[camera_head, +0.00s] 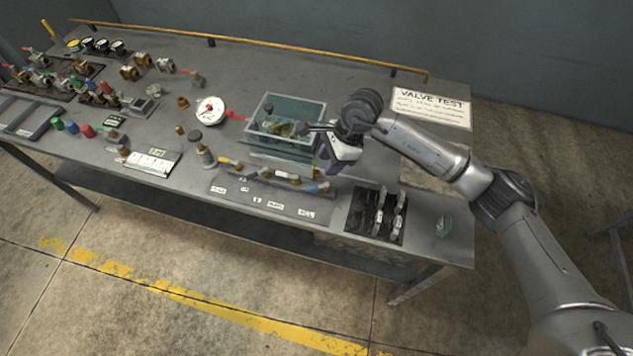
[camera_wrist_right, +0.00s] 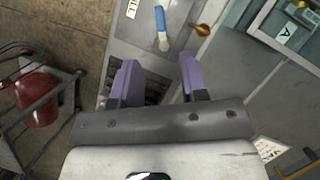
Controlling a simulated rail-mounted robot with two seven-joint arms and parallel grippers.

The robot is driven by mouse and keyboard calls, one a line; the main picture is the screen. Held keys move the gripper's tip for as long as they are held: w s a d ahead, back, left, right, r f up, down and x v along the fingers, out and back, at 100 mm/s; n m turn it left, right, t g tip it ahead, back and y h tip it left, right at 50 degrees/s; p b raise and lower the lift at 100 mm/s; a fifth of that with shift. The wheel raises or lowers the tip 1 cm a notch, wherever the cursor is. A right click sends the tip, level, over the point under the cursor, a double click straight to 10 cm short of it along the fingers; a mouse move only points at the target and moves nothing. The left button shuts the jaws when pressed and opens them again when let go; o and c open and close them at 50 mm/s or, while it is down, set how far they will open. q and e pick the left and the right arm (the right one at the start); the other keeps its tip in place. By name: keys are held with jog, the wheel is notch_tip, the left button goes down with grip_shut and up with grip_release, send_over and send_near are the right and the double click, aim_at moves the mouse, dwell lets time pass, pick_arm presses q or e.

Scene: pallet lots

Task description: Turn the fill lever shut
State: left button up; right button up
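The fill lever (camera_head: 318,188) has a blue handle and sits at the right end of the valve row, above the label FILL (camera_head: 306,213). In the right wrist view the blue lever (camera_wrist_right: 160,20) stands beyond the fingertips, with its label (camera_wrist_right: 131,8) to its left, partly cut off. My right gripper (camera_head: 328,156) hangs above the bench by the tank's right side, apart from the lever. In the wrist view the purple fingers of the right gripper (camera_wrist_right: 157,60) are spread with nothing between them. My left gripper is not in view.
A clear water tank (camera_head: 290,112) stands just left of my right gripper. A dark slotted rack (camera_head: 376,214) is at the bench's front right. A round gauge (camera_head: 211,110) and many fittings lie farther left. A red cylinder (camera_wrist_right: 36,98) in a metal frame shows in the wrist view.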

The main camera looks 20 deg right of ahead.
aim_at(312, 188)
jog(key=x, duration=0.9)
jog(key=shift+a+f, duration=0.15)
jog(key=shift+f, duration=0.15)
jog(key=shift+c, duration=0.2)
grip_shut()
